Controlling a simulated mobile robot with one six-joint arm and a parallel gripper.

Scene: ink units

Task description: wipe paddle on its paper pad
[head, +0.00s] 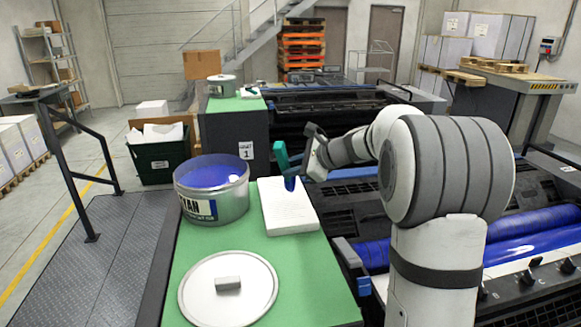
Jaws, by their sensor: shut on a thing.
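The paddle (282,160) has a teal handle and a blue, ink-coloured lower end. My gripper (303,158) is shut on the paddle's handle and holds it roughly upright. The blue end shows in front of the far part of the white paper pad (291,217). I cannot tell whether it touches the pad. The pad lies on the green bench top, and its visible top looks white with faint lines. The open tin of blue ink (212,207), labelled in part "YAN", stands to the left of the pad.
The tin's round lid (228,290) with a grey block on it lies at the front of the green top (317,270). The press with blue rollers (530,232) is at right. A dark green bin (160,163) and steps are at left.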

